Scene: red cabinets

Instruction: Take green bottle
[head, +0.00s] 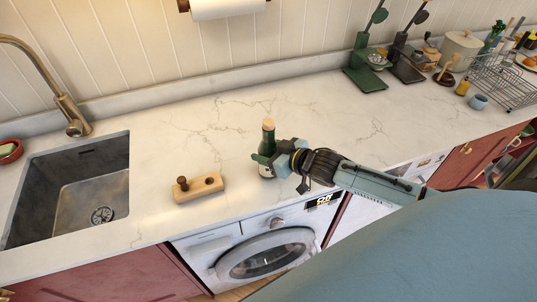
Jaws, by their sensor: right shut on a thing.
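A green bottle (268,137) with a tan cork top stands upright on the white marble counter in the head view, near the front edge above the washing machine. My right gripper (268,162) reaches in from the right and is shut on the bottle's lower body. The gripper hides part of the bottle's side. The bottle's base looks to be at the counter surface, but I cannot tell whether it touches. My left gripper is not in view.
A wooden block (199,188) with a dark knob lies left of the bottle. A sink (90,190) with a faucet (72,112) is at the left. Green and black scales (365,78), a dish rack (503,85) and jars stand at the far right. The counter behind the bottle is clear.

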